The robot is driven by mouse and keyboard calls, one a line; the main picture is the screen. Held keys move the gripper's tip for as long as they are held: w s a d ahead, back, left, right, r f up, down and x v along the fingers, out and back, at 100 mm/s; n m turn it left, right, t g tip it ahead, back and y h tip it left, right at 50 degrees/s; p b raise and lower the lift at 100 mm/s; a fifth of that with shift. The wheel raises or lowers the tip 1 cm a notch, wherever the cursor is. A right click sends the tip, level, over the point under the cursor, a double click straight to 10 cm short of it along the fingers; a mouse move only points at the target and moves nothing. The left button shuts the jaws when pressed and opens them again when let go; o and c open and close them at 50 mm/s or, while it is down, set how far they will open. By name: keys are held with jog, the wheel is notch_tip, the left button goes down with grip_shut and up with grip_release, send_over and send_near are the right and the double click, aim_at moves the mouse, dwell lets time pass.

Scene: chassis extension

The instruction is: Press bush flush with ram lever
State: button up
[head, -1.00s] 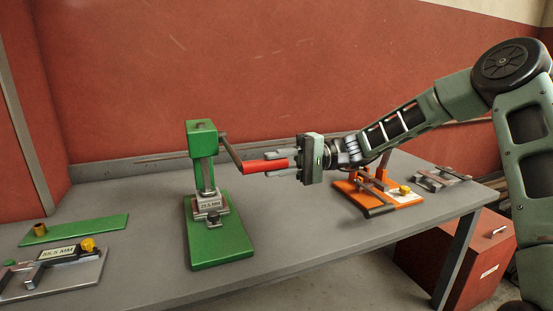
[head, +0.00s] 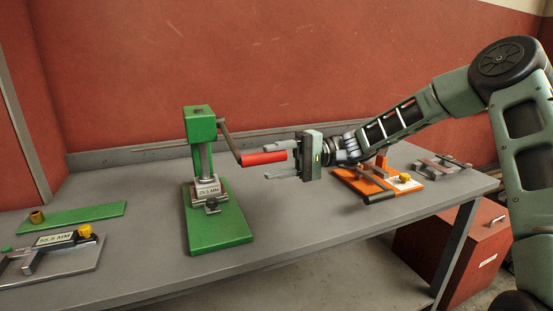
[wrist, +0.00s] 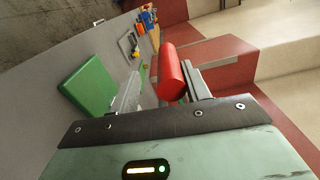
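The green press (head: 201,125) stands on its green base plate (head: 218,230) on the grey bench. Its dark lever (head: 229,140) slopes down to the right and ends in a red handle (head: 263,158). A metal block marked 25.5 MM (head: 207,188) sits under the ram; I cannot make out a bush in it. My gripper (head: 279,161) is right of the press at the handle's free end, with its fingers apart. In the wrist view the red handle (wrist: 171,72) lies between the fingers, with visible room beside it.
A green plate with a brass cylinder (head: 37,217) and a grey fixture marked 55.5 MM (head: 65,255) lie at the left. An orange fixture (head: 377,180) is behind and right of my gripper, with a metal fixture (head: 440,167) beyond. A red cabinet (head: 465,250) stands below.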

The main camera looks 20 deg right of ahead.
jog(key=shift+r, duration=0.15)
jog(key=shift+d, duration=0.3)
jog(key=d+b, duration=0.1)
jog(key=d, duration=1.5)
jog(key=shift+d, duration=0.4)
jog(key=shift+c, duration=0.4)
